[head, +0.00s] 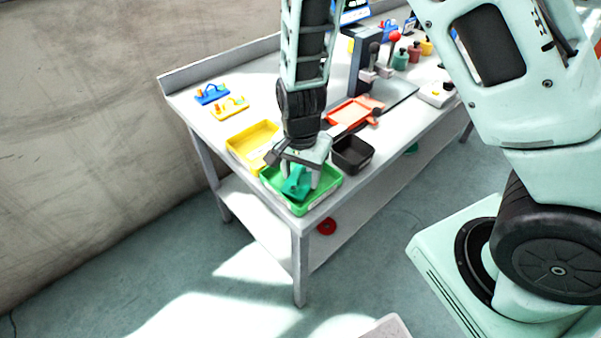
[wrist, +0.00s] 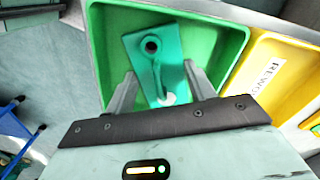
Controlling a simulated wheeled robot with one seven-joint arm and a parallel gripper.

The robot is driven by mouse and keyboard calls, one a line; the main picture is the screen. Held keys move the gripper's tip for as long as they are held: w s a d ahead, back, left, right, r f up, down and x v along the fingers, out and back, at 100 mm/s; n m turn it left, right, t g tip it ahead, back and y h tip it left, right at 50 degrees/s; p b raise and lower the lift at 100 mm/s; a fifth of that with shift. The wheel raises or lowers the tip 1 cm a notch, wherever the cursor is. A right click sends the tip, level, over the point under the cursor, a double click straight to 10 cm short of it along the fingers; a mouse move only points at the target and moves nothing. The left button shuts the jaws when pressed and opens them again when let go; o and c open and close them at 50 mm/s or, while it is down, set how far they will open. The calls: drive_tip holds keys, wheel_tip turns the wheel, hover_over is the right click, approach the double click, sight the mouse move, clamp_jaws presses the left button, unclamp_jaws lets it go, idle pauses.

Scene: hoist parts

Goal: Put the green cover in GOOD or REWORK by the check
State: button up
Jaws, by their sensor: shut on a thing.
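The green cover (wrist: 146,52) is a teal-green plate with a dark round hole and a small white part near my fingers. My gripper (wrist: 162,92) is shut on it, one finger on each side. In the head view the cover (head: 296,184) is at the green tray (head: 304,207), under my gripper (head: 301,172). In the wrist view it is over the inside of the green tray (wrist: 98,40); I cannot tell whether it touches the floor. The yellow tray (wrist: 262,42) beside it bears a label starting "REWO". The green tray's label is not readable.
A black bin (head: 352,154) stands right of the green tray. An orange tray (head: 350,112) and a press-like stand (head: 364,65) are behind it. Blue (head: 212,94) and yellow (head: 231,107) parts lie at the table's back left. The green tray is near the table's front corner.

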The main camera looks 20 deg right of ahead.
drive_tip(key=shift+f, duration=0.15)
drive_tip(key=o, duration=1.2)
drive_tip(key=shift+c, duration=0.2)
wheel_tip(320, 180, up, 12)
drive_tip(key=p, duration=0.1)
drive_tip(key=s+a+r+n, duration=0.3)
drive_tip(key=s+r+n, duration=0.1)
drive_tip(key=s+n, duration=0.5)
drive_tip(key=s+a+r+n, duration=0.3)
drive_tip(key=s+r+n, duration=0.1)
drive_tip(key=s+n, duration=0.4)
drive_tip(key=s, duration=0.2)
drive_tip(key=shift+s+r+n+y, duration=0.3)
drive_tip(key=shift+s+r+n, duration=0.05)
drive_tip(key=shift+s+n, duration=0.05)
